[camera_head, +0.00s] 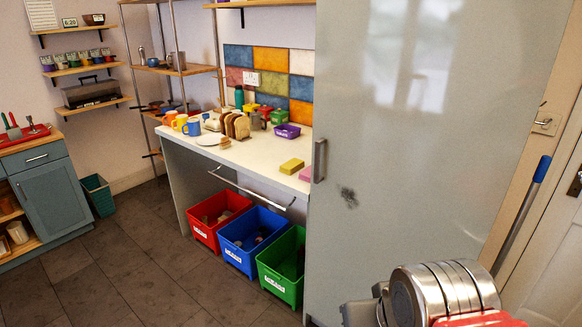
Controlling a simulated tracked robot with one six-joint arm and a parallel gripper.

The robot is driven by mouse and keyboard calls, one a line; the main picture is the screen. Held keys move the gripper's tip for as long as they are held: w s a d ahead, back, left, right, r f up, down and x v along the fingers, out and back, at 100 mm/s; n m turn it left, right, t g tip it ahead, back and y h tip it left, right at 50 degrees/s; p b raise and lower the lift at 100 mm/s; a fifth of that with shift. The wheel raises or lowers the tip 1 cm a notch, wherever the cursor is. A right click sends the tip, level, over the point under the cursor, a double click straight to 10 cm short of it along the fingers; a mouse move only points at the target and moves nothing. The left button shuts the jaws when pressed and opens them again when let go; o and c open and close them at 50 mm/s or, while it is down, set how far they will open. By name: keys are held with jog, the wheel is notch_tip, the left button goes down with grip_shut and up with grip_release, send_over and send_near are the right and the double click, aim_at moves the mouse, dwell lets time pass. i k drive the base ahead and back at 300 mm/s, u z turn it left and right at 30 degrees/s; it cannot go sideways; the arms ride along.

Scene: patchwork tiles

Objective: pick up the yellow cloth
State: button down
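A yellow cloth (291,166), a small block-like piece, lies flat on the white counter (262,157) near its front edge, towards the right end. A pink piece (306,174) lies just right of it, partly hidden by the tall grey cabinet door. A silver, ribbed cylindrical part and a red part at the bottom right look like my own arm. My gripper's fingers do not show, and nothing touches the yellow cloth.
Red (220,217), blue (254,241) and green (284,266) bins stand under the counter. A toast rack (237,125), plate (209,140) and mugs crowd its left part. The tall grey cabinet (420,130) closes off the right. The tiled floor (150,260) at left is clear.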

aim_at(293, 166)
jog(key=u, duration=0.45)
jog(key=i, duration=0.8)
jog(key=u, duration=0.6)
jog(key=i, duration=1.55)
jog(key=z, duration=0.55)
jog(key=i, duration=0.35)
jog(key=z, duration=0.25)
